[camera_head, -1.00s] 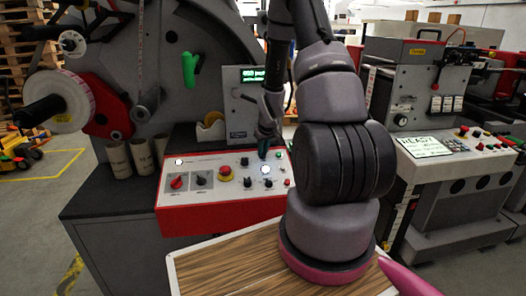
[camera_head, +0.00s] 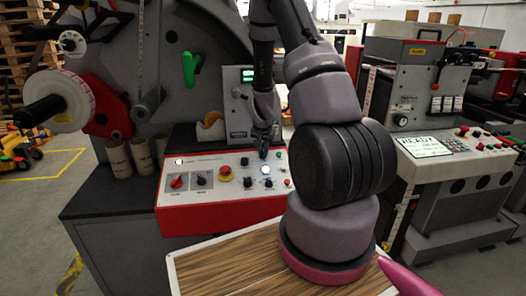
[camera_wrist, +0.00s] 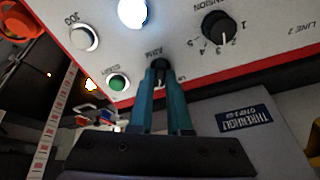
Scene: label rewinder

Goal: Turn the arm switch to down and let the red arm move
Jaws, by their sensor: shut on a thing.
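The black arm switch (camera_wrist: 160,66) is a small knob with a pale mark, beside the upside-down ARM lettering in the wrist view. My gripper (camera_wrist: 160,76) has its two teal fingers closed around it, one on each side. The fingers partly hide the knob, and I cannot tell its exact setting. In the head view my gripper (camera_head: 264,154) reaches down to the back right of the control panel (camera_head: 225,210), hiding the switch. The red arm (camera_head: 105,105) is on the grey machine at the left, beside the large white roll (camera_head: 70,100).
Close to my fingers are the green start button (camera_wrist: 117,82), the white jog button (camera_wrist: 84,38), a lit white button (camera_wrist: 132,12) and the tension knob (camera_wrist: 217,27). A grey box with a green display (camera_head: 245,75) stands behind the panel. A wooden tabletop (camera_head: 225,265) is in front.

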